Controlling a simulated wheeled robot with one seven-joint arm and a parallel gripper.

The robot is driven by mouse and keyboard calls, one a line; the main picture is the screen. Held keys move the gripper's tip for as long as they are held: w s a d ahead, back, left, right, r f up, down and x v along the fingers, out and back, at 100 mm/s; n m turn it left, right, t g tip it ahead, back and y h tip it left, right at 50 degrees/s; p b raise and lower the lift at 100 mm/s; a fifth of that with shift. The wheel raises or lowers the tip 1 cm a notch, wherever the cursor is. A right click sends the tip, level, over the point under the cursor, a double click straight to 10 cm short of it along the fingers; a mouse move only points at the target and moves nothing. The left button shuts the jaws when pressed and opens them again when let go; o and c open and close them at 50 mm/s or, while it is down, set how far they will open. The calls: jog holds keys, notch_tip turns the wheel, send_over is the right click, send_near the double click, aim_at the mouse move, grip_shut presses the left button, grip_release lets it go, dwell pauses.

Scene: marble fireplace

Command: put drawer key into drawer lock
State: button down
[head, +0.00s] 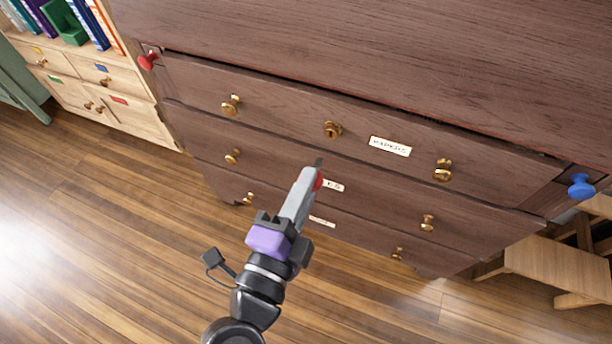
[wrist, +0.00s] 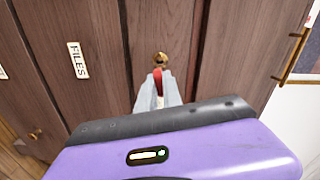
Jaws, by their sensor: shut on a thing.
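The drawer key (head: 319,162) is held in my gripper (head: 312,178). Its dark tip sticks out beyond the fingertips, and a red part shows beside them. In the wrist view the key's red part (wrist: 161,88) shows between the pale fingers (wrist: 158,98), which hide the rest. The brass drawer lock (head: 332,129) is on the top drawer, between two knobs. In the head view it lies just above and right of the key tip, with a gap between them. In the wrist view a brass fitting, apparently the lock (wrist: 160,59), lies just beyond the red part.
The dark wooden dresser (head: 350,40) has brass knobs (head: 443,170) and white labels (head: 390,146). A red knob (head: 148,60) and a blue knob (head: 580,186) stick out at its upper corners. A light bookshelf cabinet (head: 130,115) stands left, a wooden stool (head: 545,262) right. Floor is open in front.

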aim_at(317, 162)
jog(key=shift+w+r+n+p, duration=0.1)
jog(key=shift+n+p, duration=1.15)
jog(key=shift+p, duration=1.45)
jog(key=shift+w+r+n+p, duration=0.1)
jog(key=shift+n+p, duration=1.15)
jog(key=shift+p, duration=1.45)
jog(key=n+p, duration=0.4)
jog(key=p, duration=0.5)
jog(key=shift+w+d+n, duration=0.1)
jog(key=shift+w+n, duration=0.05)
jog(key=shift+n, duration=0.15)
jog(key=shift+w+d+f+n, duration=0.1)
jog(key=shift+f+n, duration=0.05)
jog(key=shift+n, duration=0.45)
jog(key=n, duration=0.4)
jog(key=shift+w, duration=0.15)
jog(key=shift+w+d+f+n, duration=0.1)
jog(key=shift+w+n, duration=0.05)
jog(key=shift+n, duration=0.15)
jog(key=shift+b+x, duration=0.9)
jog(key=shift+x, duration=0.85)
jog(key=shift+b, duration=0.9)
jog(key=shift+w+d+b, duration=0.15)
jog(key=shift+w+b, duration=0.4)
jog(key=shift+b, duration=0.25)
